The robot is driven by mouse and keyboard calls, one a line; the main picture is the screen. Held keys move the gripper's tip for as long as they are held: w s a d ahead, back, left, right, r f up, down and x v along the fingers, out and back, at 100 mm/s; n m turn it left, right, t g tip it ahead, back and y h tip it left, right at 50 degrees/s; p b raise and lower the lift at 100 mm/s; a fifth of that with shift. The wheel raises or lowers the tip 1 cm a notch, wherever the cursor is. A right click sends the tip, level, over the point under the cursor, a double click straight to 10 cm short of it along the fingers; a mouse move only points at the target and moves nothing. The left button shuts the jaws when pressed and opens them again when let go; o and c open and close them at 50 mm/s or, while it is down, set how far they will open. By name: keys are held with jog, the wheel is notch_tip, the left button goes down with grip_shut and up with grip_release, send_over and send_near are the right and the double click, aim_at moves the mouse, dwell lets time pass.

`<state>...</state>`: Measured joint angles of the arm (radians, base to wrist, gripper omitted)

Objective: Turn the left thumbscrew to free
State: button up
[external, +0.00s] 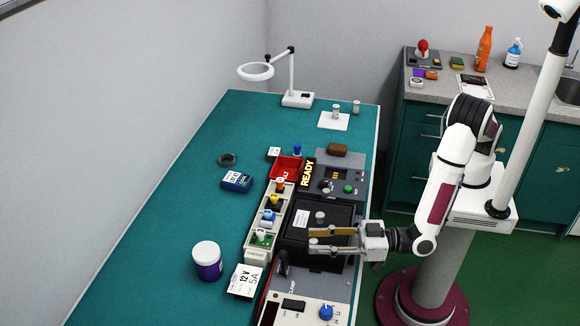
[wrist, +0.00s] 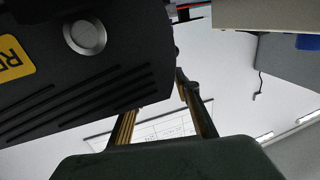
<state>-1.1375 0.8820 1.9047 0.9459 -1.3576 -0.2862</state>
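A black box unit (external: 300,222) sits in the grey rack on the table. A round silver knob, seemingly a thumbscrew, shows on its top (external: 320,216). In the wrist view a round silver knob (wrist: 85,37) stands on a black slotted face beside a yellow label; I cannot tell whether it is the left thumbscrew. My gripper (external: 312,242) reaches from the right to the front part of the black unit. Its two fingers are apart with nothing seen between them. In the wrist view the black unit hides part of one finger of my gripper (wrist: 160,105).
A cream tray (external: 251,222) with several coloured-top pieces runs along the unit's left side. A lit READY sign (external: 307,173) and a control panel (external: 350,178) lie behind it. A blue-knobbed panel (external: 310,312) is in front. The teal table's left side is mostly clear.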

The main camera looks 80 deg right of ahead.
grip_shut()
jog(key=shift+w+d+n+y, duration=0.15)
jog(key=shift+n+y, duration=0.15)
jog(key=shift+y, duration=0.2)
jog(key=shift+n+g+y, duration=0.4)
jog(key=shift+n+y, duration=0.1)
jog(key=shift+y, duration=0.2)
grip_release()
jog(key=shift+s, duration=0.2)
jog(key=v, duration=1.1)
jog(key=shift+s, duration=0.4)
